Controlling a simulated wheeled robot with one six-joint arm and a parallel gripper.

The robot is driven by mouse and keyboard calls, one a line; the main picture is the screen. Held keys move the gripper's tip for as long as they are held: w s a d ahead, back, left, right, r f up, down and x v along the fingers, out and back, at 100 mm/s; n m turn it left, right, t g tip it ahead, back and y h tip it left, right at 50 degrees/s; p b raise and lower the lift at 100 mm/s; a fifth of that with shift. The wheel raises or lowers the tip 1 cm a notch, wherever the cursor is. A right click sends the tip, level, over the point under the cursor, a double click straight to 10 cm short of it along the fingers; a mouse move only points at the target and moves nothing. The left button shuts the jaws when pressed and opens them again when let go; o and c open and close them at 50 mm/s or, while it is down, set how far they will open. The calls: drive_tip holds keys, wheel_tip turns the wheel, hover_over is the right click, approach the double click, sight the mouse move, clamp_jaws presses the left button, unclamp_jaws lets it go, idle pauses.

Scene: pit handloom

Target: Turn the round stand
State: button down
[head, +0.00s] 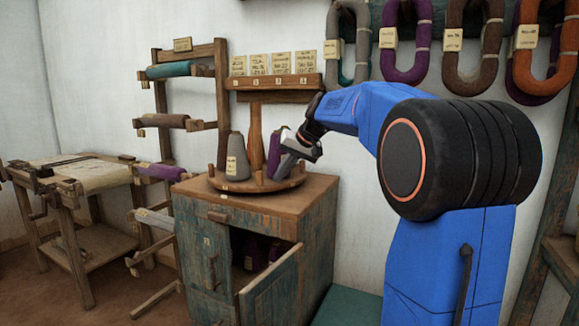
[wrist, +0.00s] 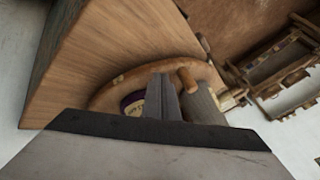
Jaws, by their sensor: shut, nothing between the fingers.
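The round stand (head: 257,187) is a wooden disc with a tall central post (head: 255,137), on top of a worn cabinet. A grey cone (head: 237,157) with a label stands on its left side. A purple cone (head: 273,152) stands to the right, partly hidden by my gripper (head: 279,168). My gripper is shut and empty, tilted down over the stand's right side. In the wrist view the closed fingers (wrist: 164,98) lie over the disc (wrist: 106,96), between a labelled purple cone (wrist: 133,103) and a wooden peg (wrist: 187,80). I cannot tell whether they touch the peg.
The cabinet (head: 318,215) has its right door (head: 271,290) hanging open, with purple items inside. A wooden rack (head: 162,98) stands behind left, a small shelf with cards (head: 272,82) is on the wall, and yarn hanks (head: 405,45) hang above my arm.

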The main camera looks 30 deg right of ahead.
sight(263, 184)
drive_tip(key=shift+w+a+r, duration=0.1)
drive_tip(key=shift+w+a, duration=0.15)
drive_tip(key=shift+a, duration=0.45)
drive_tip(key=shift+w+a+r, duration=0.1)
drive_tip(key=shift+w+a, duration=0.15)
drive_tip(key=shift+a, duration=0.45)
drive_tip(key=shift+a, duration=0.1)
